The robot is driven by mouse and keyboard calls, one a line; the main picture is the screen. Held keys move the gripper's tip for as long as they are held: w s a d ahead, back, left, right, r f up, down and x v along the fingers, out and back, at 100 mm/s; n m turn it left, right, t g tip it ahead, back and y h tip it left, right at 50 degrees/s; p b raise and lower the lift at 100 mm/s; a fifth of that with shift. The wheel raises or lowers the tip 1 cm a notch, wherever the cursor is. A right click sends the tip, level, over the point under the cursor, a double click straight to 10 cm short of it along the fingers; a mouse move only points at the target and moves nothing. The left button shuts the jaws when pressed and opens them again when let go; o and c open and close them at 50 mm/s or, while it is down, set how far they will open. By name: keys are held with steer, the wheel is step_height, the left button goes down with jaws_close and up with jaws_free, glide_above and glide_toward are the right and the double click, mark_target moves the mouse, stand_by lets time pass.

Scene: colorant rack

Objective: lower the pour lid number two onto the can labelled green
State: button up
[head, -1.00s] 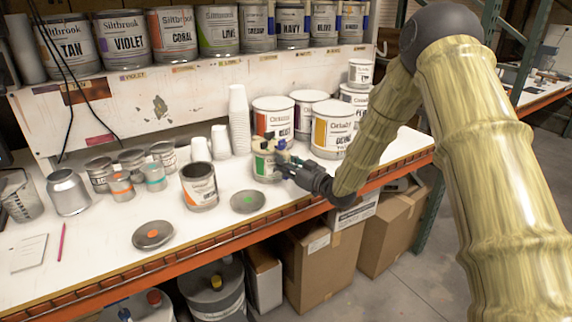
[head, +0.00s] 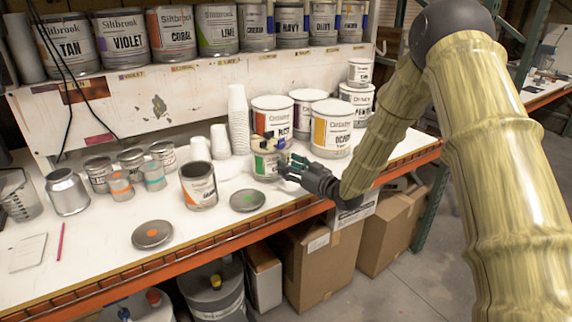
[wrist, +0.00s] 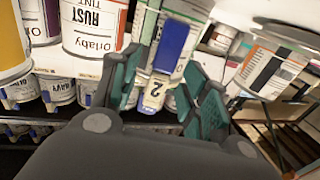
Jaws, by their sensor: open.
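The green-labelled can (head: 267,166) stands near the front edge of the workbench, and its green band also shows in the wrist view. I cannot tell whether the lid is fully seated. My gripper (head: 289,167) is just right of the can. In the wrist view its teal fingers (wrist: 168,96) are spread apart, with a gap beside the lid.
The RUST can (head: 272,117) and the ochre can (head: 333,130) stand behind. An open orange-labelled can (head: 199,187) is to the left. Flat grey lids with a green dot (head: 247,200) and an orange dot (head: 152,234) lie on the bench (head: 105,262). Paper cups (head: 239,120) stand behind.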

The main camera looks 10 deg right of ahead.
steer(key=v, duration=0.9)
steer(key=shift+s, duration=0.3)
steer(key=shift+d, duration=0.1)
steer(key=s+a+f+m+g+h, duration=0.1)
steer(key=s+f+m+g+h, duration=0.1)
steer(key=s+f, duration=0.6)
steer(key=s+a+f+m+g+h, duration=0.1)
steer(key=s+a+f+g+h, duration=0.3)
steer(key=f, duration=0.8)
steer(key=s+d+f+m+g, duration=0.1)
steer(key=s+f+m, duration=0.1)
steer(key=s+f, duration=0.65)
steer(key=s+f+g+h, duration=0.1)
steer(key=s+f+g, duration=0.3)
steer(key=s, duration=1)
steer(key=s+a+f+m+g+h, duration=0.1)
steer(key=s+f+g, duration=0.3)
steer(key=s+f, duration=0.4)
steer(key=s+h, duration=0.1)
steer(key=s, duration=0.6)
steer(key=shift+m, duration=0.3)
